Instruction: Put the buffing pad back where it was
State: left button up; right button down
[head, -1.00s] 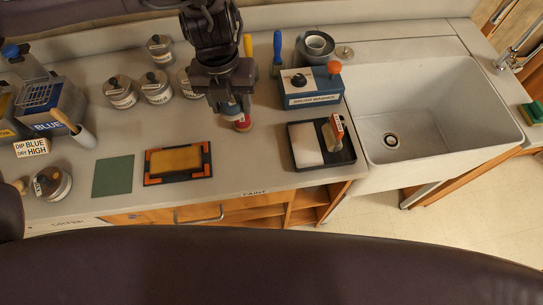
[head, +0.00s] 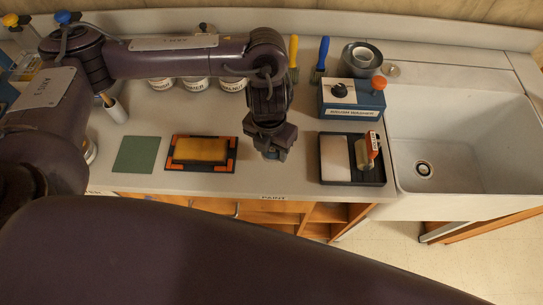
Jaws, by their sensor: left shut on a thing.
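My left gripper (head: 272,152) hangs low over the front of the counter, between the framed yellow pad and the black tray. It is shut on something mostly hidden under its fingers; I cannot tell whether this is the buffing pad. A yellow pad (head: 200,150) lies on a dark mat with orange corners (head: 233,139), left of the gripper. My right gripper is not in view.
A green square (head: 137,155) lies left of the yellow pad. A blue washer box (head: 352,98) stands behind the tray, and a white sink (head: 460,130) is at the right. Several tins (head: 195,83) stand behind my left arm. Bare counter lies between mat and tray.

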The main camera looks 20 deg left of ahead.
aim_at(271, 157)
pick_arm(q)
notch_tip(271, 157, down, 4)
jog(key=shift+b, duration=0.35)
jog(key=shift+f, duration=0.45)
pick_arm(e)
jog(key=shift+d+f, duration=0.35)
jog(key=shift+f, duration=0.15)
pick_arm(q)
jog(key=shift+f+b, duration=0.2)
jog(key=shift+b, duration=0.1)
jog(key=o, duration=0.9)
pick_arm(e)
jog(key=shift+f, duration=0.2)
pick_arm(q)
jog(key=shift+o, duration=0.2)
jog(key=shift+r+p, duration=0.35)
jog(key=shift+r, duration=0.1)
jog(key=r, duration=1)
jog(key=shift+w+a+p, duration=0.1)
jog(key=shift+a+p, duration=0.1)
jog(key=shift+p, duration=0.2)
jog(key=shift+r, duration=0.8)
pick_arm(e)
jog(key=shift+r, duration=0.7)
